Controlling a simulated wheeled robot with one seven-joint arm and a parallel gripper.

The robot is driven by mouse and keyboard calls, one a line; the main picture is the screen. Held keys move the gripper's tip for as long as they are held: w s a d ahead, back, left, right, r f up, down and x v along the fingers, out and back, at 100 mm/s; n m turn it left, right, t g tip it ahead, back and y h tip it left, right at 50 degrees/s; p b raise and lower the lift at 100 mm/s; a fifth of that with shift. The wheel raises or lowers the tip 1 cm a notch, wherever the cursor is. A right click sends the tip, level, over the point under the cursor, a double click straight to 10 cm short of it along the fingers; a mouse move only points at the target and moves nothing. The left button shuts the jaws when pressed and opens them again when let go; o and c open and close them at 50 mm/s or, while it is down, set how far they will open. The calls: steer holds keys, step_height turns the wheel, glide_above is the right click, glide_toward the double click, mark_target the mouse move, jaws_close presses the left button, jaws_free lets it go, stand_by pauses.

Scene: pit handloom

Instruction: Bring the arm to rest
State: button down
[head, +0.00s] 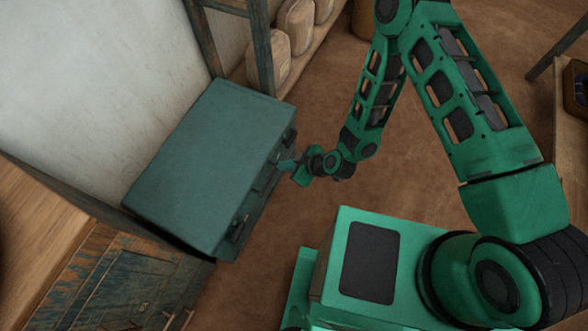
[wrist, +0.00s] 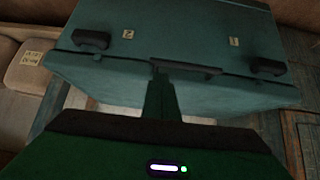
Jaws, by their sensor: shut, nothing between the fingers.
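My gripper (head: 284,165) is at the end of my bent green arm, against the front side of a teal case (head: 205,160). In the wrist view its fingers (wrist: 161,78) are together with nothing between them. They overlap the left part of a dark bar-shaped handle (wrist: 195,68) in the middle of the case's front. I cannot tell whether the fingertips touch the case or the handle. The case also shows in the wrist view (wrist: 180,25), with dark latches left (wrist: 91,40) and right (wrist: 268,66) and small pale labels.
A worn wooden cabinet (head: 115,275) stands at the lower left, near the case. A shelf with several pale rounded bundles (head: 295,25) is behind the case. A white wall (head: 80,80) is at the left. Brown floor (head: 325,100) is open around my arm. A wooden table is at the right edge.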

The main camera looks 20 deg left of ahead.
steer(key=shift+s+d+f, duration=0.2)
steer(key=shift+d+f, duration=0.05)
steer(key=shift+d, duration=0.55)
steer(key=shift+s+d+f, duration=0.15)
steer(key=shift+d+f, duration=0.1)
steer(key=shift+d, duration=0.5)
steer(key=w+d+r+m+h, duration=0.2)
steer(key=w+d+r+h, duration=0.1)
steer(key=w+d+r, duration=1)
steer(key=w+d+r+m+h, duration=0.1)
steer(key=d+r+m+h, duration=0.3)
steer(key=d+r, duration=1.45)
steer(key=s+d+r+m+g+h, duration=0.1)
steer(key=s+d+r+m, duration=0.35)
steer(key=d, duration=0.35)
steer(key=s+d+r+m+h, duration=0.1)
steer(key=s+d+r+m, duration=0.4)
steer(key=d, duration=0.3)
steer(key=s+d+r+m, duration=0.2)
steer(key=s+r+m, duration=0.1)
steer(key=s, duration=0.5)
steer(key=s+d+r+m+g, duration=0.1)
steer(key=s+d+r+m, duration=0.1)
steer(key=s+r, duration=0.3)
steer(key=s+m, duration=0.1)
steer(key=s, duration=0.2)
steer(key=shift+d+y, duration=0.3)
steer(key=shift+d, duration=0.05)
